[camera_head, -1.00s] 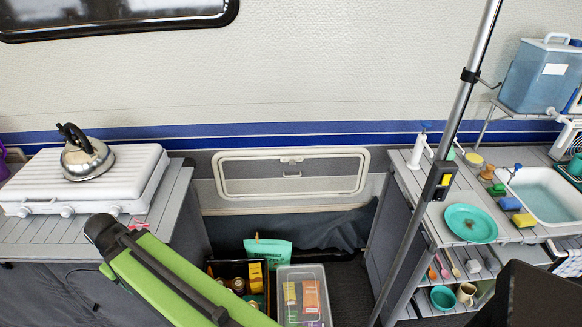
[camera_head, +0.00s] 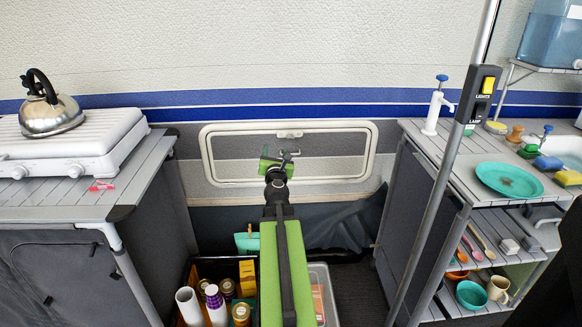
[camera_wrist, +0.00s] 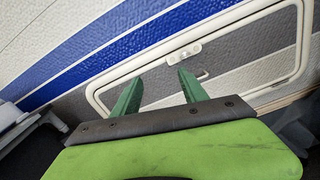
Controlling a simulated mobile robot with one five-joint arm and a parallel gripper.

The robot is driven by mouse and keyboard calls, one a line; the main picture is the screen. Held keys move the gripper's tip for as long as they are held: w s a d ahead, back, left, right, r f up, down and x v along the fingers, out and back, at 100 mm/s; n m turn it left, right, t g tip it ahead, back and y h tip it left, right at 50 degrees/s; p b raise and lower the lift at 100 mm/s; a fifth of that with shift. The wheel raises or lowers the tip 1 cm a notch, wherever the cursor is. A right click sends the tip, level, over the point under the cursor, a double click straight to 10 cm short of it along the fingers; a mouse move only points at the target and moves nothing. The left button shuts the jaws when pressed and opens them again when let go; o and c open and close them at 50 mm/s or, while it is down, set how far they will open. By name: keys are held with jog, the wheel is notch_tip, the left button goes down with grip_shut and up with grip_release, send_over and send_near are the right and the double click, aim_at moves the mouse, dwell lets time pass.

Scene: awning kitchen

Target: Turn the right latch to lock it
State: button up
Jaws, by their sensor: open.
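A framed hatch (camera_head: 340,179) is set low in the wall, with a white rim and a grey and cream panel; it also shows in the wrist view (camera_wrist: 245,75). A small pale latch fitting (camera_head: 290,133) sits at the middle of its top rim and shows in the wrist view (camera_wrist: 185,52). A small handle-like piece (camera_wrist: 202,72) lies just below it on the panel. No separate left and right latches can be made out. My gripper (camera_head: 278,157) is open and empty in front of the hatch. In the wrist view its green fingers (camera_wrist: 160,78) stand apart, below and left of the fitting.
A counter with a white stove (camera_head: 75,145) and a kettle (camera_head: 50,110) stands at left. A shelf unit with a teal plate (camera_head: 508,180) stands at right, behind a metal pole (camera_head: 440,170). A crate of jars and bottles (camera_head: 245,270) is on the floor below my arm.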

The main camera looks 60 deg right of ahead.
jog(key=n+b, duration=0.2)
send_near(290, 135)
jog(key=x, duration=0.6)
jog(key=shift+w+d+f+n, duration=0.2)
jog(key=shift+d+n, duration=0.1)
jog(key=shift+c, duration=0.3)
